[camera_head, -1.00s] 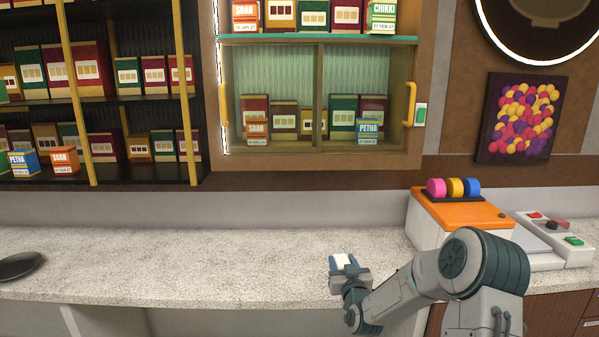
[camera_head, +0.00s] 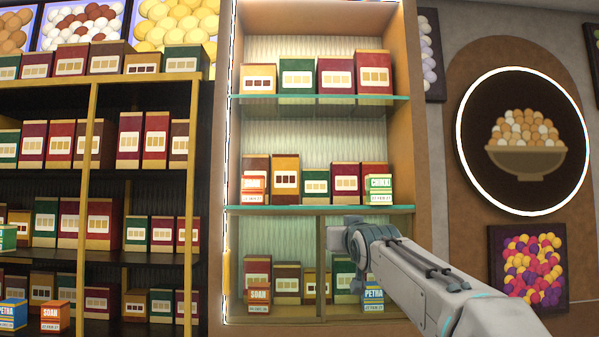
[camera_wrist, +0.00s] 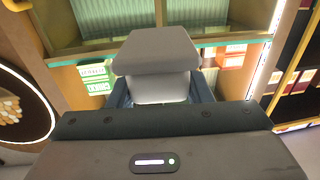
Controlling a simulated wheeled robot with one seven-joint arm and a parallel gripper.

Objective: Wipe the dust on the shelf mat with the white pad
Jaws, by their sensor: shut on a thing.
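My gripper (camera_head: 346,236) is raised in front of the lit cabinet, near the teal-edged middle shelf (camera_head: 280,209). In the wrist view my gripper (camera_wrist: 160,98) is shut on the white pad (camera_wrist: 155,52), which looks pale grey and blocky. The teal shelf edge (camera_wrist: 85,50) shows behind the pad there; I cannot tell whether they touch. In the head view the pad is not clearly seen behind my wrist. No mat or dust can be made out on the shelf.
A green-labelled box (camera_head: 378,189) stands at the shelf's right front and an orange-labelled box (camera_head: 254,186) at its left front. Dark red and green boxes line the back. The front middle of the shelf looks clear. Another shelf (camera_head: 320,99) is above.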

